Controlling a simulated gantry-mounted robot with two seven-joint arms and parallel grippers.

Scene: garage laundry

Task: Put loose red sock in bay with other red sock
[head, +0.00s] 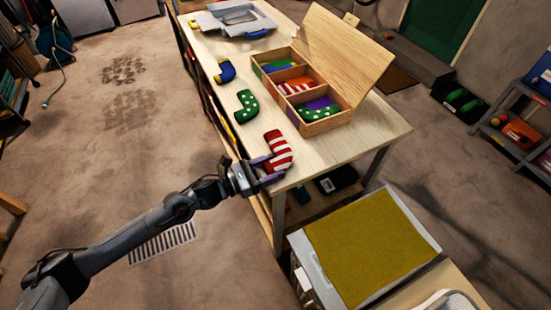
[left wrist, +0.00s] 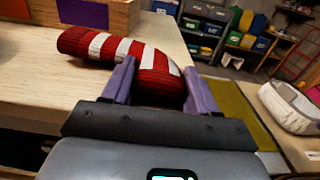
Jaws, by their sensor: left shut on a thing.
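A red sock with white stripes (head: 277,148) is at the near end of the wooden workbench. My left gripper (head: 265,172) is shut on its near end. In the left wrist view the red sock (left wrist: 120,52) lies between the two purple fingers of the left gripper (left wrist: 158,88). I cannot tell whether the sock touches the bench top. The open wooden box (head: 325,123) has three bays. Its middle bay holds the other red striped sock (head: 297,85). The near bay holds a green sock with white dots (head: 318,110); the far bay shows blue and green. My right gripper is not in view.
A green dotted sock (head: 246,106), a blue sock (head: 226,71) and a yellow sock (head: 194,22) lie along the bench's left side. The box's raised lid (head: 345,50) stands on its right side.

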